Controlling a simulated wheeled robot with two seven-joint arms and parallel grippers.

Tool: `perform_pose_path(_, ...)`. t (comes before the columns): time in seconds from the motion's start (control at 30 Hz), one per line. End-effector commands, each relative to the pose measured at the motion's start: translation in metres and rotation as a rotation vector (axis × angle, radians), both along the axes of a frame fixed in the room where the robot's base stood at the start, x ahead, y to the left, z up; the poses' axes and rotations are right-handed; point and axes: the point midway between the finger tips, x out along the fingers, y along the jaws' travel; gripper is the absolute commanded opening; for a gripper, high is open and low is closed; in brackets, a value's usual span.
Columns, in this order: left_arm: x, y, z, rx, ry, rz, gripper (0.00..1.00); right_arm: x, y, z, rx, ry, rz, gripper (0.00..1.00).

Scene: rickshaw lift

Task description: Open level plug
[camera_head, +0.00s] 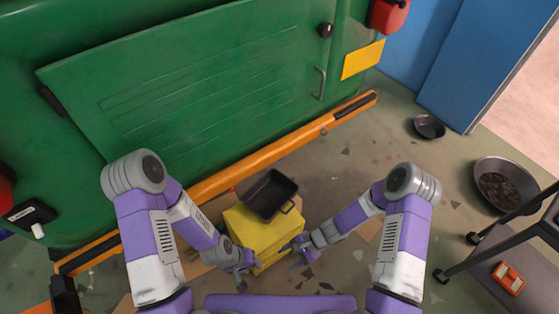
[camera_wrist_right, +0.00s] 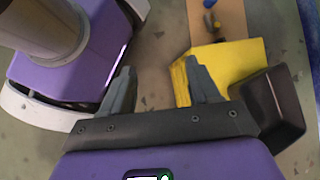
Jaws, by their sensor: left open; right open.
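I cannot pick out a level plug for certain in either view. The large green machine body (camera_head: 200,90) fills the upper left of the head view, with a dark round knob (camera_head: 325,30) near its upper right. My left gripper (camera_head: 240,280) is open at the near left side of a yellow box (camera_head: 235,222). My right gripper (camera_head: 296,251) is open by the box's right side. In the right wrist view its two fingers (camera_wrist_right: 162,88) stand apart with floor between them, and the right finger overlaps the yellow box (camera_wrist_right: 242,65).
A black tray (camera_head: 270,192) sits on the yellow box. An orange rail (camera_head: 260,155) runs along the machine's lower edge. A small dark pan (camera_head: 429,126), a larger metal bowl (camera_head: 500,175) and a dark cart (camera_head: 500,240) stand at the right. Floor between is mostly clear.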

Motion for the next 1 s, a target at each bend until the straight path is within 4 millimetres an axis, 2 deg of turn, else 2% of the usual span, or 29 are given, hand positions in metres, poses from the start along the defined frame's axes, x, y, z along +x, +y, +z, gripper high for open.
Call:
perform_pose_path(0.03,0.0,0.0,-0.001,0.0,0.0,0.0,0.43,0.019,0.016,0.0,0.075,0.04,-0.099,0.61)
perform_pose_path(0.1,0.0,0.0,-0.002,0.0,0.0,0.0,0.43,0.051,0.035,0.005,0.19,0.08,-0.246,0.61)
perform_pose_path(0.17,0.0,0.0,-0.002,0.0,0.0,0.0,0.43,0.084,0.048,0.011,0.297,0.097,-0.378,0.61)
perform_pose_path(0.23,0.0,0.0,-0.003,0.0,-0.001,0.0,0.43,0.126,0.056,0.021,0.427,0.097,-0.535,0.61)
perform_pose_path(0.33,0.0,0.0,-0.004,0.0,-0.001,0.0,0.43,0.187,0.051,0.035,0.601,0.06,-0.754,0.61)
perform_pose_path(0.4,0.0,0.0,-0.005,0.0,-0.001,0.0,0.43,0.224,0.04,0.044,0.705,0.018,-0.89,0.61)
perform_pose_path(0.5,0.0,0.0,-0.005,0.0,-0.001,0.0,0.43,0.263,0.019,0.053,0.817,-0.047,-1.046,0.61)
perform_pose_path(0.6,0.0,0.0,-0.006,0.0,-0.001,0.0,0.43,0.287,0.0,0.06,0.888,-0.1,-1.149,0.61)
perform_pose_path(0.73,0.0,0.0,-0.007,0.0,-0.001,0.0,0.43,0.302,-0.01,0.064,0.927,-0.135,-1.209,0.61)
perform_pose_path(1.0,0.0,0.0,-0.022,0.0,-0.001,0.0,0.43,0.333,0.012,0.062,0.93,-0.139,-1.212,0.61)
